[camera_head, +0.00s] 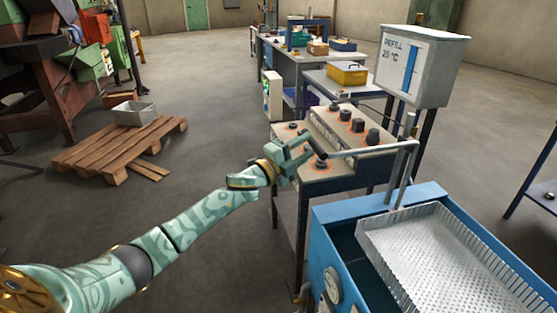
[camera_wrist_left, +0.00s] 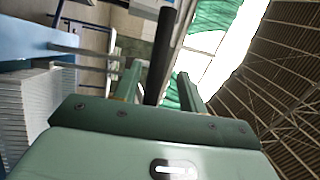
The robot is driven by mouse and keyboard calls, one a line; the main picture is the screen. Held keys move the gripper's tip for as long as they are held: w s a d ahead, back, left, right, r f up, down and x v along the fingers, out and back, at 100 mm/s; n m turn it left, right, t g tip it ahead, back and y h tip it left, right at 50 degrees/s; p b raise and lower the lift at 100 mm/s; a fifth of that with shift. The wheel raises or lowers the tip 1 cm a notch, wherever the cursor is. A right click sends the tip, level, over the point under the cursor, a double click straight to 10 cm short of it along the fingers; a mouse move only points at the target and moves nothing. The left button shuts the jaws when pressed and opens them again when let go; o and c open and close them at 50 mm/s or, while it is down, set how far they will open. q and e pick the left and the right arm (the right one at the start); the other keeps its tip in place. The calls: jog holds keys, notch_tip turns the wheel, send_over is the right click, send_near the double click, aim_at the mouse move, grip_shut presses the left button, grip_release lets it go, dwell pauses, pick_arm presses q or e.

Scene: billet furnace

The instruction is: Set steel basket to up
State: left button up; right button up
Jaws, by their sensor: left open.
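The steel basket (camera_head: 450,255) is a perforated light-grey tray in the blue tank (camera_head: 335,247) at the lower right. It looks raised near the tank's rim. A grey bent bar (camera_head: 365,153) rises beside it and ends in a black handle (camera_head: 318,147). My left gripper (camera_head: 304,147) is open at this handle. In the left wrist view the black handle (camera_wrist_left: 160,55) runs between the two open fingers (camera_wrist_left: 157,88), and I cannot tell if they touch it. Part of the basket (camera_wrist_left: 25,105) shows at the left there. My right gripper is not in view.
A control desk (camera_head: 345,135) with knobs stands just behind the handle. A grey "REFILL" box (camera_head: 420,65) on a post stands at the back right. A wooden pallet (camera_head: 120,145) with a metal bin (camera_head: 133,113) lies at the left. The floor between is clear.

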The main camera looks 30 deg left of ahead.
pick_arm(q)
jog(key=v, duration=1)
jog(key=shift+s+p, duration=0.3)
jog(key=shift+p, duration=0.1)
jog(key=shift+a, duration=0.1)
